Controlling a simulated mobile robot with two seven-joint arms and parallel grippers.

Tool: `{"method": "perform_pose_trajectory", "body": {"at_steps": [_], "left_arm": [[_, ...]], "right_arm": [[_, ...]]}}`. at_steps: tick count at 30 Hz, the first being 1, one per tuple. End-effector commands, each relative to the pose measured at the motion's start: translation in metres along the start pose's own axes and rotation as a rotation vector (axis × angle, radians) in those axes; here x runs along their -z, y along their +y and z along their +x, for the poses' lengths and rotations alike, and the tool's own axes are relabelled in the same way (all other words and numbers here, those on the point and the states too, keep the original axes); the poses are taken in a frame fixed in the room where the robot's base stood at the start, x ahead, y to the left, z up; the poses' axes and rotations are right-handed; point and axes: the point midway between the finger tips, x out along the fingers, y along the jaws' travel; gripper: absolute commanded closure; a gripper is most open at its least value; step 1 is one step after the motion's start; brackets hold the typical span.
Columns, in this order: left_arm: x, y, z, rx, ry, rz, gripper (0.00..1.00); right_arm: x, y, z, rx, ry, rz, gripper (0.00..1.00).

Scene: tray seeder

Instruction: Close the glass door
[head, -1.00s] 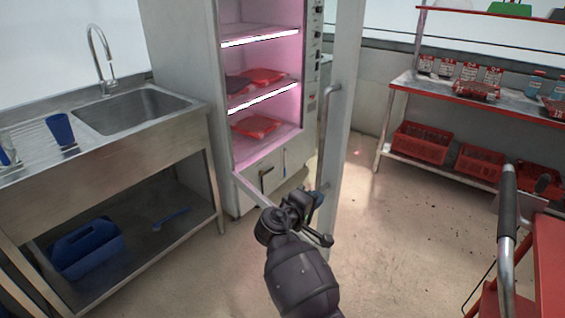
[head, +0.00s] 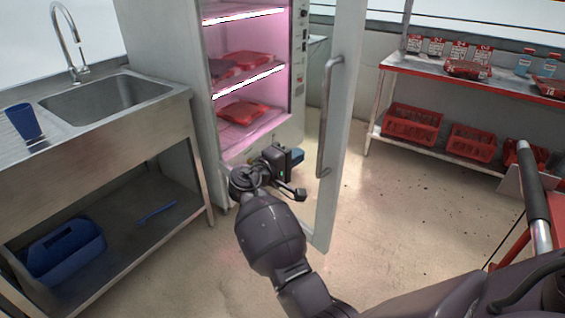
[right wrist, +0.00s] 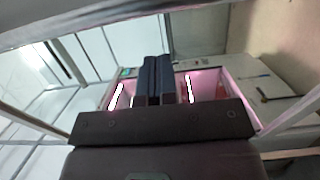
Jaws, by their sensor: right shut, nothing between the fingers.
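The glass door (head: 341,120) of the lit cabinet stands open, its pale frame jutting toward me. A long vertical handle (head: 325,125) is on it. The cabinet (head: 165,75) is open at the front and glows pink inside. My right gripper (head: 296,158) is shut and empty, left of the handle in the picture and in front of the cabinet's lower part. It looks apart from the handle. In the right wrist view its dark blue fingers (right wrist: 158,80) are together, with the pink interior behind them. My left gripper is not in view.
A steel sink bench (head: 95,145) stands at the left, with a blue cup (head: 23,122) on top and a blue carrier (head: 65,252) below. A shelf rack (head: 430,68) with red crates (head: 412,124) is at the right. Floor between is clear.

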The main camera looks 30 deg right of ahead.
Motion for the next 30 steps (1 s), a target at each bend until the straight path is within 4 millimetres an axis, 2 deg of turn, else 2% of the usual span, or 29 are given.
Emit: {"method": "perform_pose_trajectory", "body": {"at_steps": [1, 6, 12, 21, 30], "left_arm": [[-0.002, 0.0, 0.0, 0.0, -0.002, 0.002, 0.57], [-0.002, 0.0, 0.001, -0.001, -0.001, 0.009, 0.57], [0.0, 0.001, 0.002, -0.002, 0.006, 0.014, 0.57], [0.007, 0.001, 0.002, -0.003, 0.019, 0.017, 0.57], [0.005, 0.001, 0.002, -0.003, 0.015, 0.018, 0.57]], "right_arm": [[0.0, -0.001, 0.01, -0.002, -0.002, -0.002, 1.0], [0.0, -0.002, 0.037, -0.001, 0.0, -0.003, 1.0], [0.0, -0.002, 0.057, 0.001, 0.002, -0.003, 1.0], [0.0, 0.0, 0.064, 0.001, 0.001, -0.001, 1.0], [0.0, 0.0, 0.068, 0.0, 0.005, -0.002, 1.0]]}}
